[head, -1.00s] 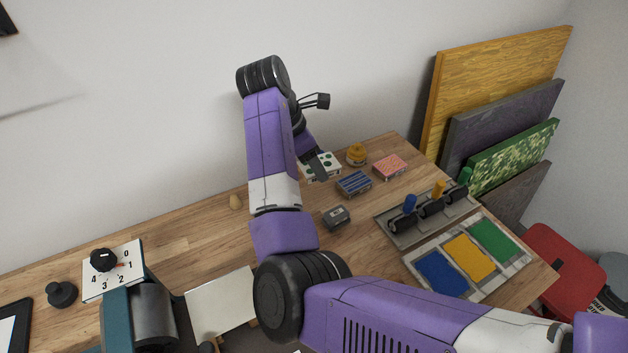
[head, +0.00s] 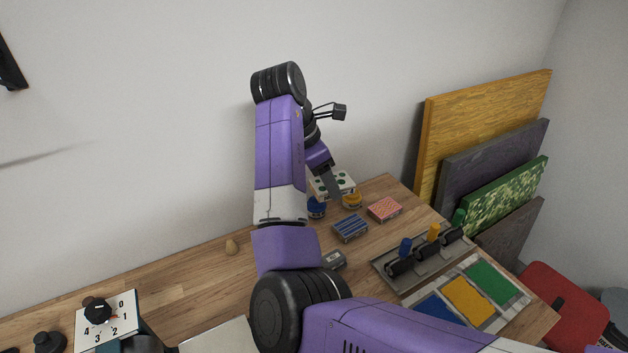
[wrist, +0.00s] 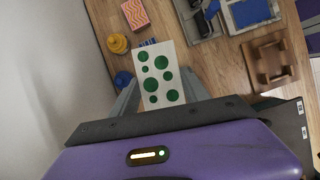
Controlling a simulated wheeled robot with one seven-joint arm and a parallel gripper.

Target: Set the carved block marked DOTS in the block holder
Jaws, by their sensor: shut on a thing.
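My gripper (wrist: 158,88) is shut on a white block with green dots (wrist: 158,75), which I take as the DOTS block. In the head view the dotted block (head: 335,184) is held above the back of the table, beside the wall, partly covered by my gripper. A brown wooden frame with raised bars (wrist: 250,66), probably the block holder, stands on the table at the right of the wrist view. It is apart from the block and I cannot make it out in the head view.
A roller rack (head: 420,262) and colour pads (head: 470,298) lie right. The left table middle is mostly clear.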

